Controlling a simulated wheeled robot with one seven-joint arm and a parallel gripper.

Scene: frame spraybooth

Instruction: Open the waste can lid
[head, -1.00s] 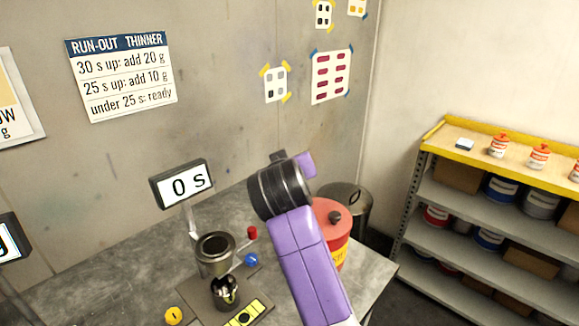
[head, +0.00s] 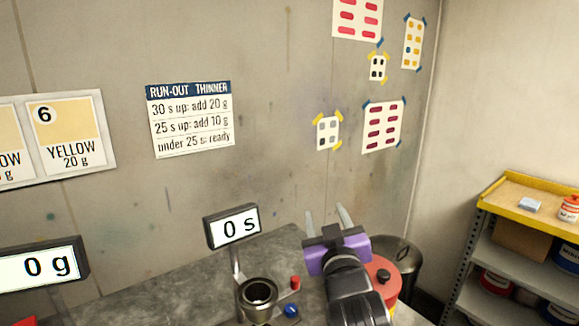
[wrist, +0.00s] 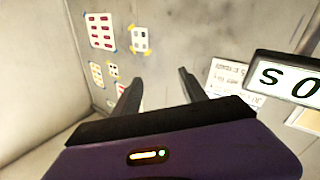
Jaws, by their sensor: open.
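A red can (head: 382,276) with a black knob on its top stands at the right end of the bench, partly hidden behind my arm. A dark round bin (head: 402,254) with a closed lid stands just behind it. I cannot tell which of the two is the waste can. My gripper (head: 327,215) is open and empty, left of and above the red can, with its fingers toward the wall. In the wrist view, my gripper's fingers (wrist: 160,80) are apart with only wall and posters beyond. Neither can shows in the wrist view.
A timer display (head: 232,227) reading 0 s stands over a metal cup (head: 259,296) on the bench, left of my gripper. A scale display (head: 38,268) is at far left. A shelf rack (head: 510,245) with tins stands at right.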

